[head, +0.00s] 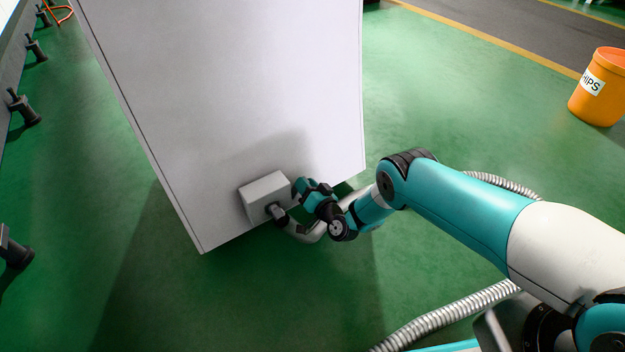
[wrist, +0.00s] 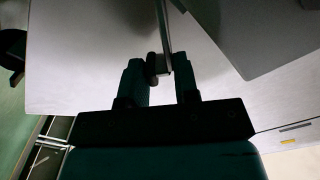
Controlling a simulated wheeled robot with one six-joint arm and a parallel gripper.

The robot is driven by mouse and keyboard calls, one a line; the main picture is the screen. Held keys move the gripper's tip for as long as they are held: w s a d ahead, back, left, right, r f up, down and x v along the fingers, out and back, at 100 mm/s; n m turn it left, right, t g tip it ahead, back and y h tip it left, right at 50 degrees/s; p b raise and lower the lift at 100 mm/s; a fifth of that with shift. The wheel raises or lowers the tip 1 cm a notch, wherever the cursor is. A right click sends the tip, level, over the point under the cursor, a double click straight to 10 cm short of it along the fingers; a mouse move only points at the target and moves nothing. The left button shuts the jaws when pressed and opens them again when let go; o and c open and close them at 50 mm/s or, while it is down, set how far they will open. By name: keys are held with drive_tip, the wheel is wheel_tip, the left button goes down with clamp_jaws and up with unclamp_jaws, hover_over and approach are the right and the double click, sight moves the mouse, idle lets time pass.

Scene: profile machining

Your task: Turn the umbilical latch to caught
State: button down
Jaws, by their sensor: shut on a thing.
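A light grey box (head: 265,195) sits low on the face of a large white cabinet (head: 230,90) in the head view. A grey corrugated hose, the umbilical (head: 303,232), meets the box through a dark fitting (head: 277,211). My gripper (head: 301,186) is at the right side of the box and hides what it grips there. In the wrist view my gripper (wrist: 160,72) has its two fingers closed about a small latch handle (wrist: 157,66). A thin grey bar (wrist: 163,25) runs up from the handle. I cannot tell the latch's turned position.
The hose (head: 440,318) trails on the right, below my arm. An orange bin (head: 600,88) stands on the green floor at far right. Dark clamps (head: 24,108) line a machine edge at far left.

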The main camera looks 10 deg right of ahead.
drive_tip(key=shift+s+a+r+n+p, duration=0.15)
drive_tip(key=shift+a+r+n+p, duration=0.1)
drive_tip(key=shift+n+p, duration=0.3)
drive_tip(key=shift+s+a+r+n+p, duration=0.1)
drive_tip(key=shift+s+r+n+p, duration=0.15)
drive_tip(key=shift+n, duration=0.4)
drive_tip(key=shift+a+n+p, duration=0.3)
drive_tip(key=shift+n+p, duration=0.25)
drive_tip(key=shift+n, duration=0.35)
drive_tip(key=c, duration=0.9)
unclamp_jaws()
drive_tip(key=shift+a+r, duration=0.15)
drive_tip(key=shift+a+r, duration=0.2)
drive_tip(key=shift+a, duration=0.1)
